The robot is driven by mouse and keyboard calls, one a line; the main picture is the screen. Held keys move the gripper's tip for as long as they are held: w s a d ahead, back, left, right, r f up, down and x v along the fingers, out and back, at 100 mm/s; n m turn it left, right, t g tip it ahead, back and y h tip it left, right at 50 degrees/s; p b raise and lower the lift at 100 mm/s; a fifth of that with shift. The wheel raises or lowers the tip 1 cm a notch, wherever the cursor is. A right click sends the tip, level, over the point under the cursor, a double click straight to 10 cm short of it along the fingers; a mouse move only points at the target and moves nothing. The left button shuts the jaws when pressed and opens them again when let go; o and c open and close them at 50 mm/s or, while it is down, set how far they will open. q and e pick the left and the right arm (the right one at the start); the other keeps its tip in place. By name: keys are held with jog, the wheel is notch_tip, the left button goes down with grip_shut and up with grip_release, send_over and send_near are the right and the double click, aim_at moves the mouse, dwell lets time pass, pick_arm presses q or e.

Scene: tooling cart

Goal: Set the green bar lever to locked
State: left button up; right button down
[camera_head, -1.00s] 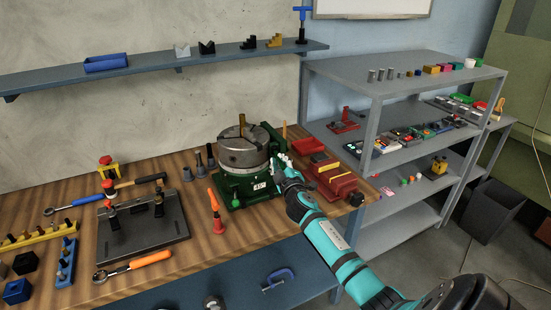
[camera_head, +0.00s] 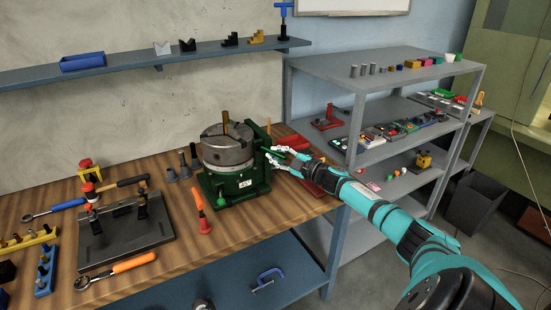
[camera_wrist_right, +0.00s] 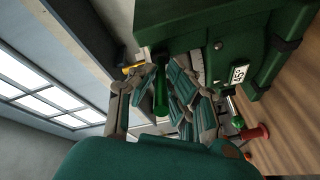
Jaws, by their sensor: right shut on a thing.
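The green rotary table (camera_head: 238,180) stands on the wooden bench, with a grey round chuck (camera_head: 226,146) on top. The green bar lever (camera_head: 274,153) sticks out from its right side. My right gripper (camera_head: 279,157) is shut on this lever, beside the table's upright green plate. In the right wrist view the green bar (camera_wrist_right: 160,92) lies between the fingers of my right gripper (camera_wrist_right: 162,85), close under the green housing (camera_wrist_right: 190,22). The fingers hide part of the bar. I cannot read any lock mark. My left gripper is not in view.
A red vise (camera_head: 312,170) lies just behind my right gripper. A dark fixture plate (camera_head: 125,232) is to the left. Grey shelves (camera_head: 390,65) with small parts stand at the right.

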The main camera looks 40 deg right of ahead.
jog(key=shift+f, duration=0.25)
jog(key=c, duration=1.4)
grip_release()
jog(key=shift+o, duration=0.2)
jog(key=shift+a+f, duration=0.1)
jog(key=shift+f, duration=0.05)
jog(key=shift+r, duration=0.2)
jog(key=s+d, duration=0.1)
jog(key=s, duration=1.1)
jog(key=shift+d, duration=0.4)
